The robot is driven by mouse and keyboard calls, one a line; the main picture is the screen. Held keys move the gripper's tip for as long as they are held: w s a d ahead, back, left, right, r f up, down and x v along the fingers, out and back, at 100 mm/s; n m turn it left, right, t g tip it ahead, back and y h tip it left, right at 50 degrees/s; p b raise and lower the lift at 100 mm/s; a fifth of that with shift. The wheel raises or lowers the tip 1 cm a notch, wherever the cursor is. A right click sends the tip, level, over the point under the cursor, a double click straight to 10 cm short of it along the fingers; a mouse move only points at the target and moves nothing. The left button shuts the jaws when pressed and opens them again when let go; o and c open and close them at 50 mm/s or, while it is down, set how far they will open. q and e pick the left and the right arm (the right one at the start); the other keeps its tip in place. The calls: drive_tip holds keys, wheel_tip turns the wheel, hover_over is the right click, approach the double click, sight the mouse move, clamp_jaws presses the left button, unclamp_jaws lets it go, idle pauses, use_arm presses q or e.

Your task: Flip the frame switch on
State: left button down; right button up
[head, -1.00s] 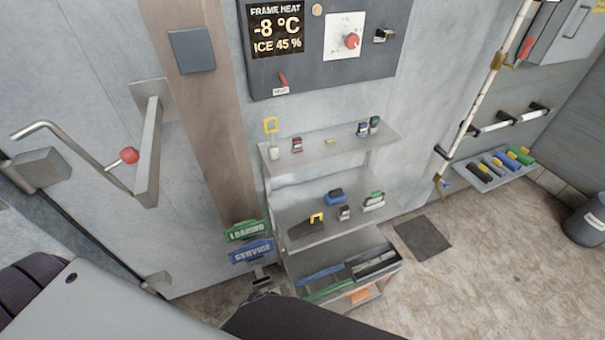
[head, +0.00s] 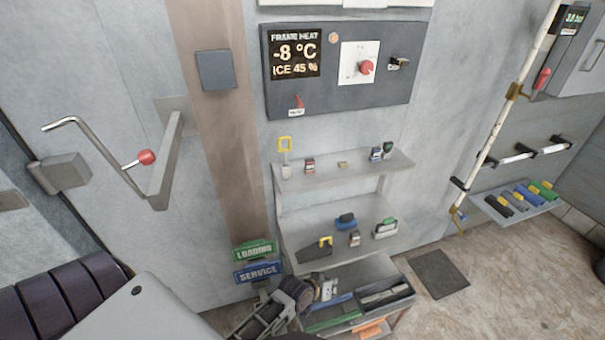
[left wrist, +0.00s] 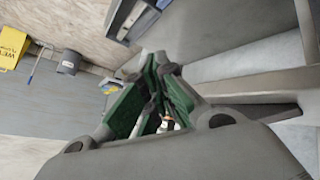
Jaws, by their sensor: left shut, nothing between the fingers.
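The frame switch is a small red lever (head: 298,101) with a white label below it, at the lower left of the dark control panel (head: 345,92). The lever leans slightly; its exact position is too small to tell. The panel's display (head: 295,54) reads frame heat -8 °C and ice 45 %. My left gripper (head: 326,288) is low in the head view, in front of the lower shelves and well below the switch. In the left wrist view its green-padded fingers (left wrist: 156,70) are shut and empty. The switch is not visible there. My right gripper is not in view.
Shelves (head: 400,163) with small items jut out below the panel. Loading and service signs (head: 257,273) are left of my gripper. A door lever with a red knob (head: 146,157) sticks out at left. A white pole (head: 500,120) stands at right.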

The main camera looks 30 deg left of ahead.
use_arm(q)
drive_tip(key=w+a+r+n+t+y, duration=0.1)
drive_tip(key=w+r+n+t, duration=0.35)
drive_tip(key=r, duration=0.35)
drive_tip(key=w+a+r+n+t+b, duration=0.1)
drive_tip(key=w+r+n+t, duration=0.25)
drive_tip(key=w+r, duration=0.35)
drive_tip(key=w+a+r+n+t+y, duration=0.1)
drive_tip(key=w+r+n+t, duration=0.3)
drive_tip(key=r, duration=0.5)
drive_tip(key=s+a+r+n+g+y, duration=0.1)
drive_tip(key=a+r+n+y, duration=0.3)
drive_tip(key=n, duration=0.6)
drive_tip(key=s+a+r+n+g+y+b, duration=0.1)
drive_tip(key=a+r+n+g+y, duration=0.1)
drive_tip(key=a+r+n+y, duration=0.3)
drive_tip(key=s+a+r+n+g+y, duration=0.1)
drive_tip(key=a+r+n+g+y, duration=0.1)
drive_tip(key=a+r+n+y, duration=0.3)
wheel_tip(320, 180, up, 4)
drive_tip(key=n+y, duration=0.7)
drive_tip(key=n, duration=0.3)
drive_tip(key=shift+a+r+b, duration=0.2)
drive_tip(key=shift+a+b, duration=0.05)
drive_tip(key=shift+b, duration=0.05)
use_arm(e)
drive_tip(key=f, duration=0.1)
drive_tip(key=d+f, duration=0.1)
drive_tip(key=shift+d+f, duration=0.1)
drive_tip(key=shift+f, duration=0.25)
